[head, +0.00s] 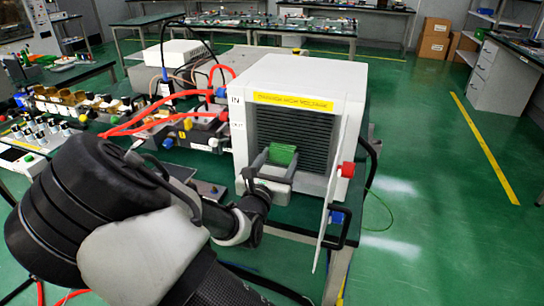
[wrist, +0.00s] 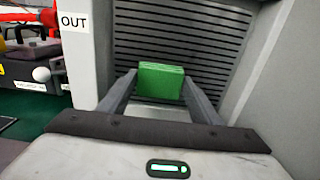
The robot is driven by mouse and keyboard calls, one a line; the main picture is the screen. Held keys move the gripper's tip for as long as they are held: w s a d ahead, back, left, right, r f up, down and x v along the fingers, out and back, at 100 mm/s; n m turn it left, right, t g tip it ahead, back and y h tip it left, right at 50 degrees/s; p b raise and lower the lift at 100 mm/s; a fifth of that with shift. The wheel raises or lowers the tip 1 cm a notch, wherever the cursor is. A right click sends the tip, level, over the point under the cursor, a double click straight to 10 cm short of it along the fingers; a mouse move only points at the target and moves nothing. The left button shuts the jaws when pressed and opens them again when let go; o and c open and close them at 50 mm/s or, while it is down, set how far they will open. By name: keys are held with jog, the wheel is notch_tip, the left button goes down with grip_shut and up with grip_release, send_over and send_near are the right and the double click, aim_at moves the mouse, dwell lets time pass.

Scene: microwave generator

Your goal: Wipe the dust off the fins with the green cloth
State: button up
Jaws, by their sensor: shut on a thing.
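The green cloth (head: 281,154) is a small folded block held in front of the dark fins (head: 300,130) of the white generator box. It also shows in the wrist view (wrist: 161,82), between the two fingers. My gripper (head: 268,172) is shut on the cloth, at the lower middle of the fin opening. In the wrist view the fins (wrist: 180,35) lie behind and above the cloth as horizontal dark slats. I cannot tell whether the cloth touches them. No dust can be made out at this size.
An open white panel (head: 337,190) with a red knob (head: 347,169) stands right of the fins, close to my gripper. Red hoses (head: 160,105) run to the box's left side. An OUT label (wrist: 74,21) marks the left frame. The right floor is clear.

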jog(key=shift+w+d+r+p, duration=0.1)
jog(key=shift+d+p, duration=0.05)
jog(key=shift+p, duration=0.2)
jog(key=shift+w+a+r+p, duration=0.1)
jog(key=shift+w+a+p, duration=0.3)
jog(key=shift+a, duration=0.55)
jog(key=shift+w+a+p, duration=0.15)
jog(key=shift+w+a, duration=0.35)
jog(key=shift+a, duration=0.4)
jog(key=shift+c, duration=0.4)
jog(key=p+v, duration=0.2)
jog(key=v, duration=0.4)
jog(key=shift+f+p, duration=0.2)
jog(key=shift+p, duration=0.1)
jog(key=p+v, duration=0.1)
jog(key=v, duration=0.2)
jog(key=shift+d, duration=0.1)
